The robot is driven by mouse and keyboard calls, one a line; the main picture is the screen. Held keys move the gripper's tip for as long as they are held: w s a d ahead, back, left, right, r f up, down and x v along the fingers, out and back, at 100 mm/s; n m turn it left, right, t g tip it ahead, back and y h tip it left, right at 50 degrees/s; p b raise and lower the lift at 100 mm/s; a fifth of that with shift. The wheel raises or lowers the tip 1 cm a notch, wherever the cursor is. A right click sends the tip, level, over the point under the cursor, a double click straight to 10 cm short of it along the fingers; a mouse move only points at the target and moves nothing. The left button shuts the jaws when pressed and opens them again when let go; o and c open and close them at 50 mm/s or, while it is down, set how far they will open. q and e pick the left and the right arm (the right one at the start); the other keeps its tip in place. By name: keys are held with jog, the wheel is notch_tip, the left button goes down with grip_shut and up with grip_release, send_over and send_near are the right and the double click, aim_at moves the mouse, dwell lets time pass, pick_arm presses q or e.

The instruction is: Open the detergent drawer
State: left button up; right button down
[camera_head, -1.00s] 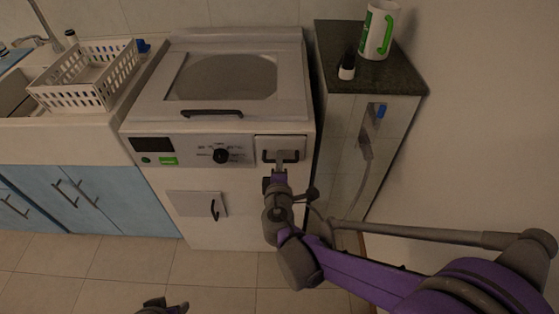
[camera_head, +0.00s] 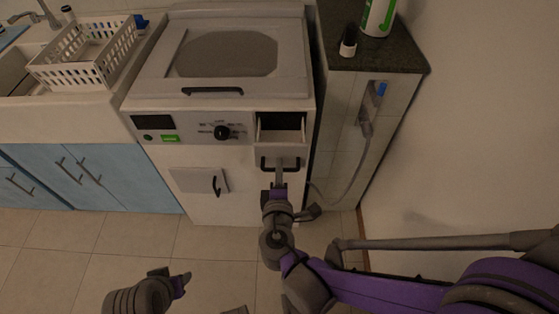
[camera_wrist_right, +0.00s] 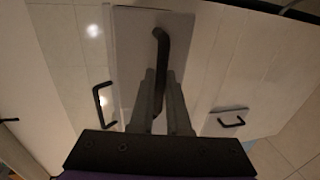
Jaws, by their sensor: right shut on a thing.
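The detergent drawer (camera_head: 281,137) is at the right of the washing machine's control panel. It is pulled out, and its open inside shows behind its front. My right gripper (camera_head: 280,172) is at the drawer front and shut on the black drawer handle (camera_head: 265,164). In the right wrist view the two fingers (camera_wrist_right: 161,82) close around the handle (camera_wrist_right: 162,44). My left gripper (camera_head: 182,280) is low over the floor, away from the machine; I cannot tell whether it is open.
The washing machine (camera_head: 150,98) has a top lid with a handle (camera_head: 212,91) and a small lower door (camera_head: 199,180). A cabinet (camera_head: 345,120) with a dark top stands close on the right. A white basket (camera_head: 85,62) is on the left counter. The floor (camera_head: 120,240) in front is clear.

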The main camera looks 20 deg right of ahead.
jog(key=c, duration=0.9)
grip_release()
jog(key=p+v, duration=0.1)
jog(key=v, duration=0.9)
jog(key=shift+s+a+r+p, duration=0.1)
jog(key=shift+s+a+p, duration=0.05)
jog(key=shift+s+p, duration=0.25)
